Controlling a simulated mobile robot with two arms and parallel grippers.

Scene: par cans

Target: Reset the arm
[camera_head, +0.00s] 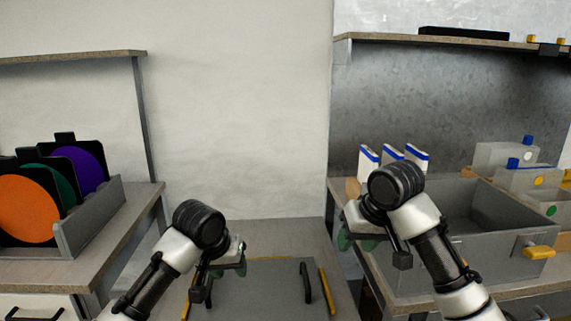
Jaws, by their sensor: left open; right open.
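My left gripper (242,262) hangs over the left part of a grey panel (262,285) with black handles, low in the middle of the head view. Its jaws are partly hidden by its own wrist, and nothing shows in them. My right gripper (345,238) is at the left edge of the right-hand bench, left of a grey bin (480,212). It points left and down, and nothing shows in it. Both arms are bent, with their dark round wrist joints raised. Both grippers are open.
On the left bench, a grey rack (88,217) holds orange, green and purple discs in black frames. White and blue boxes (368,160) stand behind my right wrist. Grey containers (505,155) stand at the right. A shelf (450,42) runs above. The wall space between the benches is clear.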

